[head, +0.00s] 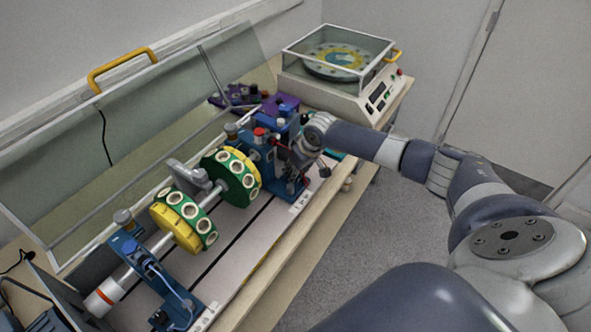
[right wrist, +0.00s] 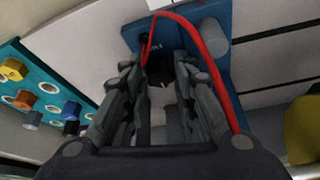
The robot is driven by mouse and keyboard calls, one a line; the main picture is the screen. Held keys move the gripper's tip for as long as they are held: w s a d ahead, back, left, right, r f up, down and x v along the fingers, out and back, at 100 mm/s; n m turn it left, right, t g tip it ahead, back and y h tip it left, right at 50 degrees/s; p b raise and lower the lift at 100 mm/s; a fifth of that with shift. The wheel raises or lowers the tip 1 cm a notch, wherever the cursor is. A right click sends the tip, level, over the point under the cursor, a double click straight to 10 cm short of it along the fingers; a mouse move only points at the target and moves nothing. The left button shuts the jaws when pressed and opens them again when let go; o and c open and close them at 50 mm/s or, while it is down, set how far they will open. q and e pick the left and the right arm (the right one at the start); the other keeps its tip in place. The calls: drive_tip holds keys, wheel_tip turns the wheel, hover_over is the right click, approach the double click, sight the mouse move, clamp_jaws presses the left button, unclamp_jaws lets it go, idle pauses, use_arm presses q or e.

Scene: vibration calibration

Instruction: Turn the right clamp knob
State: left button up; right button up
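In the head view, a blue right support (head: 287,170) holds one end of a rotor shaft. A grey knob (head: 231,131) and a red knob (head: 259,134) stand near its top; I cannot tell for sure which knob is the right clamp knob. My right gripper (head: 301,150) is at this support's right side, its fingertips largely hidden. In the right wrist view, its fingers (right wrist: 160,85) are apart, with a small dark part (right wrist: 158,70) between the tips, in front of a blue plate (right wrist: 212,30). Contact is unclear. My left gripper is not in view.
Green-and-yellow discs (head: 232,178) sit on the shaft, and a blue left support (head: 150,275) stands at front left. A clear cover with a yellow handle (head: 122,68) is raised behind. A glass-covered machine (head: 340,70) stands at the back. A red cable (right wrist: 205,55) arches over the fingers.

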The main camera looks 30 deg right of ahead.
drive_tip(key=shift+d+n, duration=0.1)
drive_tip(key=shift+n, duration=0.3)
drive_tip(key=shift+w+d+f+n+y+b, duration=0.1)
drive_tip(key=shift+n+y+b, duration=0.25)
drive_tip(key=shift+n, duration=0.15)
drive_tip(key=shift+f+n+y+b, duration=0.1)
drive_tip(key=shift+n+y+b, duration=0.2)
drive_tip(key=shift+n, duration=0.2)
drive_tip(key=n+b, duration=0.2)
drive_tip(key=shift+w+d+n+g+y, duration=0.1)
drive_tip(key=shift+d+n+g+y, duration=0.05)
drive_tip(key=shift+n+g+y, duration=0.25)
drive_tip(key=n+g+b, duration=0.1)
drive_tip(key=n+b, duration=0.2)
drive_tip(key=n+g+y+b, duration=0.1)
drive_tip(key=n+b, duration=0.2)
drive_tip(key=b, duration=0.1)
drive_tip(key=w+n+g+y+b, duration=0.1)
drive_tip(key=n+b, duration=0.2)
drive_tip(key=shift+d+n+b, duration=0.2)
drive_tip(key=shift+n+b, duration=0.1)
drive_tip(key=shift+n, duration=0.1)
drive_tip(key=shift+w+r+n+g+b, duration=0.15)
drive_tip(key=shift+n+g+b, duration=0.65)
drive_tip(key=shift+n+b, duration=0.85)
drive_tip(key=o, duration=0.8)
drive_tip(key=shift+d+r, duration=0.1)
drive_tip(key=shift+r, duration=0.05)
